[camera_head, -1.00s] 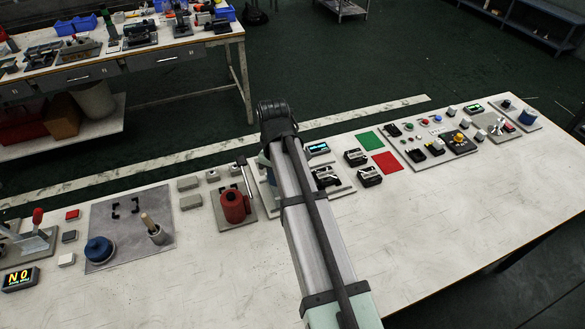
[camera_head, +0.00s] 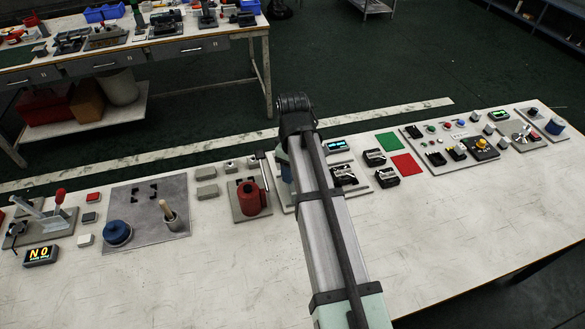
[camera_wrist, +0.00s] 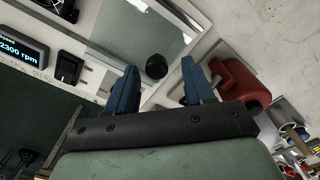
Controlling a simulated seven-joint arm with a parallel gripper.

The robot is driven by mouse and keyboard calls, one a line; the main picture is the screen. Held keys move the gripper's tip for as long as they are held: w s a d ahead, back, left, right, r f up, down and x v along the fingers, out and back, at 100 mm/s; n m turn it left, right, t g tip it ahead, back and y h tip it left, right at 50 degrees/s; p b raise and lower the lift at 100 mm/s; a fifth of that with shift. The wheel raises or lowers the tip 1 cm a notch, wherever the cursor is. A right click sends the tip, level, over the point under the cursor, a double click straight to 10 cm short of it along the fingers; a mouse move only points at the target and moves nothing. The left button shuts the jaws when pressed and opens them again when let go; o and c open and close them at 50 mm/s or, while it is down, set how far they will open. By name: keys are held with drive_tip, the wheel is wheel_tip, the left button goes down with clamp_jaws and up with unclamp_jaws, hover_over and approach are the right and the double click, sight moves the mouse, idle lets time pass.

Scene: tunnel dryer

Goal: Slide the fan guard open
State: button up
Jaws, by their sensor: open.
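In the wrist view, a flat grey pane in a pale frame (camera_wrist: 135,35), which looks like the fan guard, lies ahead of my gripper. A round black knob (camera_wrist: 156,66) shows at the pane's near edge. My gripper (camera_wrist: 159,70) is open, its two blue fingers apart on either side of the knob in the picture. I cannot tell whether either finger touches it. In the head view, my arm covers most of this station; its base plate (camera_head: 354,185) shows beside the arm.
A speed display (camera_wrist: 22,50) reading 2300 rpm stands left of the pane in the wrist view. Black switch blocks (camera_head: 386,178) sit to the right. The front of the table (camera_head: 450,235) is clear.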

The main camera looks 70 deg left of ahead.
wheel_tip(320, 180, up, 13)
drive_tip(key=shift+r, duration=0.2)
idle(0.3)
idle(0.5)
